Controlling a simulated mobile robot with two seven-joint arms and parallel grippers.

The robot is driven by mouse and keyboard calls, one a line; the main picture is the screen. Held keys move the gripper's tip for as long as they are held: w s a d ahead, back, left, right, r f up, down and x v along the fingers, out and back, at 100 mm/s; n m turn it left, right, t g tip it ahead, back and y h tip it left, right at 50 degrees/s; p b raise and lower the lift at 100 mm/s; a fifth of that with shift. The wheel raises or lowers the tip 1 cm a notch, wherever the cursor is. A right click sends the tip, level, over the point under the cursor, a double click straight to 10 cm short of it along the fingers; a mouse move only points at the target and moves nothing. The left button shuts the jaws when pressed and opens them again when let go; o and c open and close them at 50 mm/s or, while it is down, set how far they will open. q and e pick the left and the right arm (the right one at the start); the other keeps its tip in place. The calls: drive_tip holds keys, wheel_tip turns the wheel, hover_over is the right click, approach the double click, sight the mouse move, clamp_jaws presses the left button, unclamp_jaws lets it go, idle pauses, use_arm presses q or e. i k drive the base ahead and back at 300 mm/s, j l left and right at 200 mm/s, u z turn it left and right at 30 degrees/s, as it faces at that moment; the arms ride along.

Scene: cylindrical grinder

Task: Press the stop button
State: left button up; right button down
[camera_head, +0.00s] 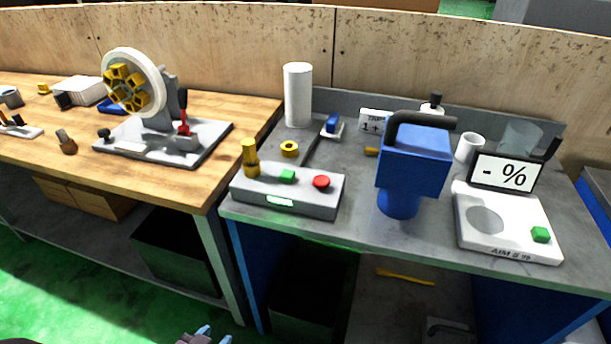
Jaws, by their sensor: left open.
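The red button (321,182), which looks like the stop button, sits at the right end of a grey control box (300,204). A green button (287,176) is left of it on the same box, and a small green display is on the front. The box stands at the front left corner of the grey table. My left gripper (212,336) shows only at the bottom edge, its blue fingertips apart. It is open, well below the box in the picture and away from the buttons; most of it is cut off. My right gripper is not in view.
A blue device (412,166) and a white scale-like unit (508,224) stand to the right. A white cylinder (298,94) is behind. The wooden bench (226,136) at left holds a wheel fixture (135,85).

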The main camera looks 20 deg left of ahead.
sight(322, 181)
drive_tip(key=j, duration=0.9)
drive_tip(key=k+j, duration=0.1)
drive_tip(key=j, duration=0.8)
